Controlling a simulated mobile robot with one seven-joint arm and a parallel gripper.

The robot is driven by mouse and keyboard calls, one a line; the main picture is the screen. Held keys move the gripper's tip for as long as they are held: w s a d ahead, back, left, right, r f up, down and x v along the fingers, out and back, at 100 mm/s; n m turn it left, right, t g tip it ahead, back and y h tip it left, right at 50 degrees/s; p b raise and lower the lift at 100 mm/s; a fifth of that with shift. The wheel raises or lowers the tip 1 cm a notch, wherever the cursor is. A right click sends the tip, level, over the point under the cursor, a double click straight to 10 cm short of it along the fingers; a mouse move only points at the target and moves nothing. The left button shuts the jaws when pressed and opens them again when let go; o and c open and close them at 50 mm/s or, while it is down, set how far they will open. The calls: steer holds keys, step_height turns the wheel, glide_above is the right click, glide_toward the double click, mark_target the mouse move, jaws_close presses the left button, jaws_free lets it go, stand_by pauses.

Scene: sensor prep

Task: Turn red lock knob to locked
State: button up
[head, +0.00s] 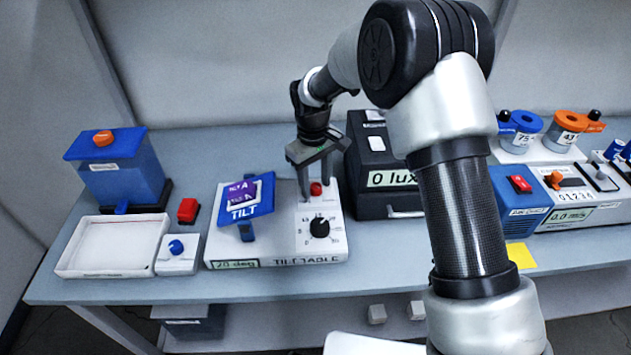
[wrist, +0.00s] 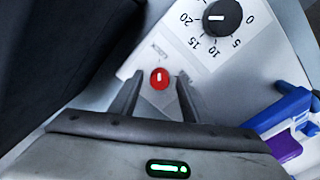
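The red lock knob (head: 316,188) sits on the white tilt table unit (head: 285,250), behind its black dial (head: 320,227). In the wrist view the red knob (wrist: 159,78) is round with a short pale mark and lies between my fingertips. My gripper (head: 317,190) points down over it with its fingers apart, one on each side. In the wrist view my gripper (wrist: 156,82) shows gaps between both fingers and the knob.
The blue tilt plate (head: 243,212) stands left of the knob, and the black lux box (head: 375,165) stands close on the right. The black dial (wrist: 222,17) is near the fingers. A white tray (head: 112,245) lies at the far left.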

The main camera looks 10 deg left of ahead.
mark_target(314, 188)
step_height(314, 188, up, 17)
steer(key=shift+s+a+r, duration=0.2)
steer(key=shift+s+a, duration=0.05)
steer(key=shift+s, duration=0.05)
stand_by(0.4)
steer(key=shift+p, duration=0.3)
steer(key=s+d+r+m+t+p, duration=0.1)
steer(key=s+d+r+m, duration=0.1)
steer(key=s+d+r, duration=0.35)
steer(key=s+d+r+m+t+p, duration=0.1)
steer(key=s+d+r+m, duration=0.15)
steer(key=d+r, duration=0.6)
steer(key=s+d+m+t+p, duration=0.1)
steer(key=s+d+m, duration=0.1)
steer(key=s+d, duration=0.4)
steer(key=s+d+m+t+p, duration=0.1)
steer(key=s+d+m+t, duration=0.1)
steer(key=s+d, duration=0.4)
steer(key=s+m, duration=0.1)
steer(key=s, duration=0.4)
steer(key=shift+s+f, duration=0.15)
steer(key=shift+s, duration=0.05)
steer(key=shift+d, duration=0.1)
